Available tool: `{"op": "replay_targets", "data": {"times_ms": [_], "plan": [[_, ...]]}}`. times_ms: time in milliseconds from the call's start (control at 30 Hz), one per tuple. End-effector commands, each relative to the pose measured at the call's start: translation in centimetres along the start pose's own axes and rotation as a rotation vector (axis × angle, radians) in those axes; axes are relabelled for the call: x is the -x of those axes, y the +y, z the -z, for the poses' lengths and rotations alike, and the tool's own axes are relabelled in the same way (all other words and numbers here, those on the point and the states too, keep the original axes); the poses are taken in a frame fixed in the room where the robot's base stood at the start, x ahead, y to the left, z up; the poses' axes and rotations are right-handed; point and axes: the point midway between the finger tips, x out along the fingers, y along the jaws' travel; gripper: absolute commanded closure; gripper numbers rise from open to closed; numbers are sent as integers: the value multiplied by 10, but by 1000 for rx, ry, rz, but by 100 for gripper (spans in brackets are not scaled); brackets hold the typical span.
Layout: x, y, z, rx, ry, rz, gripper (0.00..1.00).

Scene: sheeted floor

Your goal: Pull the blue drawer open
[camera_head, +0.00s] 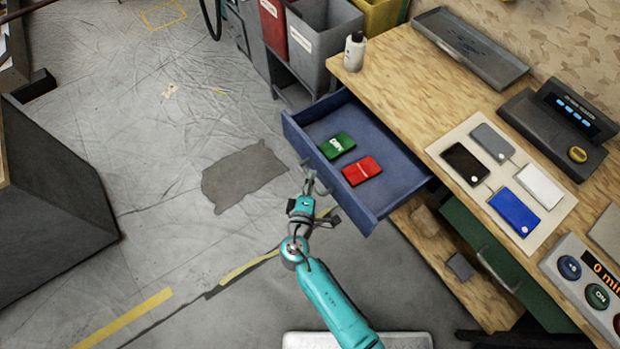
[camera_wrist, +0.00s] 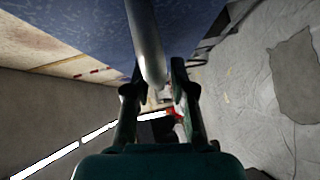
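The blue drawer (camera_head: 331,192) stands pulled well out of the wooden workbench in the head view. A green box (camera_head: 338,145) and a red box (camera_head: 362,171) lie inside it. Its grey bar handle is on the front panel and shows large in the wrist view (camera_wrist: 147,45). My gripper (camera_head: 311,188) is at the drawer front, by the handle. In the wrist view the end of the bar lies between my two fingers (camera_wrist: 156,72), which stand apart on either side of it. Whether they press on the bar is unclear.
A green drawer (camera_head: 500,262) sits lower right under the bench top (camera_head: 400,80). A white bottle (camera_head: 354,52), a mat with several phone-like slabs (camera_head: 470,130) and button panels are on top. Bins (camera_head: 325,40) stand behind the blue drawer.

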Motion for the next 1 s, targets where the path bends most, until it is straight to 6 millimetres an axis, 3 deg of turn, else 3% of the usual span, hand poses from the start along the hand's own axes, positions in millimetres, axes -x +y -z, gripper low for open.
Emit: {"op": "replay_targets", "data": {"times_ms": [467,1000], "plan": [[9,1,1,-1,1,-2,61],[103,0,1,0,4,0,61]]}}
